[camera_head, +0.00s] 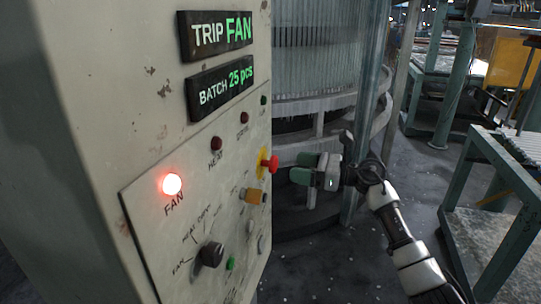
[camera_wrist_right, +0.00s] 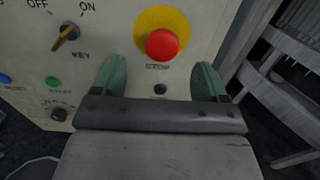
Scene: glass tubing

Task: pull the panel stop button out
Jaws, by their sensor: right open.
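The red mushroom-shaped stop button (camera_head: 271,163) sits on its yellow ring on the control panel, near the panel's right edge. In the right wrist view the red button (camera_wrist_right: 162,44) stands above the word STOP, just beyond my fingertips. My right gripper (camera_head: 304,168) is in front of the panel, to the right of the button and apart from it. In the wrist view its green fingers (camera_wrist_right: 158,78) are spread wide, with the button centred ahead of the gap. Nothing is between them. My left gripper is not in view.
The panel (camera_head: 145,215) has a lit red FAN lamp (camera_head: 172,184), a black selector knob (camera_head: 212,254) and a key switch (camera_wrist_right: 66,37) close to the stop button. Signs above read TRIP FAN and BATCH 25 pcs. A ribbed machine (camera_head: 315,60) stands behind my gripper; a bench (camera_head: 500,170) is at right.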

